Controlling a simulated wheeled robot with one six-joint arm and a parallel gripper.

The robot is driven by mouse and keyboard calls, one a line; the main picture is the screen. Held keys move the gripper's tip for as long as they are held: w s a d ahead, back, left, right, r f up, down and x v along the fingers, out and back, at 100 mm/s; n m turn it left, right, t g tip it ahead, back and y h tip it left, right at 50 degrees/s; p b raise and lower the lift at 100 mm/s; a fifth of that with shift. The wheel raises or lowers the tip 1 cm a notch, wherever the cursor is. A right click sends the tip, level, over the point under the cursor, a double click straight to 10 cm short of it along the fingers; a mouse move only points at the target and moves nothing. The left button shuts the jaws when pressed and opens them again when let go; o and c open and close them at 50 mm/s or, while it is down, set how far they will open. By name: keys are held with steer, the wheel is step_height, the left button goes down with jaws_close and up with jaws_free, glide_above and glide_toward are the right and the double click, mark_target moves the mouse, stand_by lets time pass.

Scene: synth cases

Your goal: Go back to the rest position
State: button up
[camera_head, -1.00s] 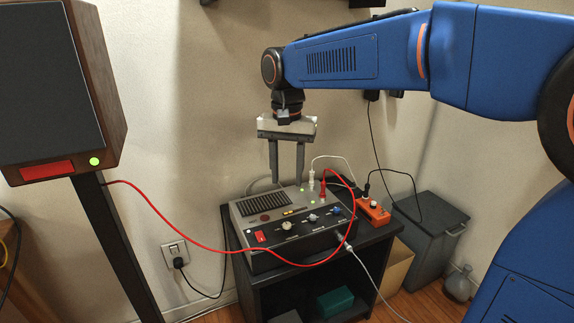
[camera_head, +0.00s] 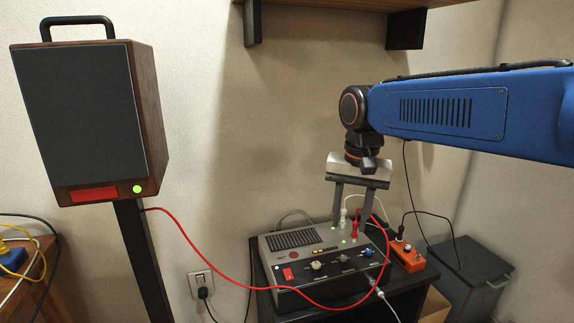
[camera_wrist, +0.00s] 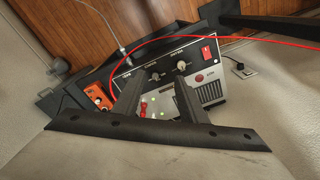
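My gripper (camera_head: 353,222) hangs at the end of my blue arm, pointing down. Its two fingers are apart, with nothing held between them. In the head view the fingers overlap the back right of a grey and black amplifier (camera_head: 280,265), near a white plug (camera_head: 343,213) and a red plug (camera_head: 354,229) standing in its top. In the wrist view the fingers (camera_wrist: 157,88) are spread in front of the amplifier's panel (camera_wrist: 165,62), and small red parts show between them. I cannot tell the exact gap between the fingertips and the plugs.
A speaker (camera_head: 85,120) on a black stand is at left, with a red cable (camera_head: 215,274) running to the amplifier. An orange box (camera_head: 408,257) sits right of the amplifier. A wall shelf (camera_head: 345,4) overhangs above. A grey bin (camera_head: 470,275) stands at right.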

steer(key=s+d+f+n+t, duration=0.1)
steer(key=s+d+f+t, duration=0.1)
steer(key=s+d+f, duration=0.4)
steer(key=s+d+f+n+t, duration=0.1)
steer(key=s+d+f, duration=0.5)
steer(key=s, duration=0.6)
steer(key=shift+s+d+f+n+t, duration=0.3)
steer(key=shift+s+d+n+t, duration=0.1)
steer(key=shift+d+n, duration=0.25)
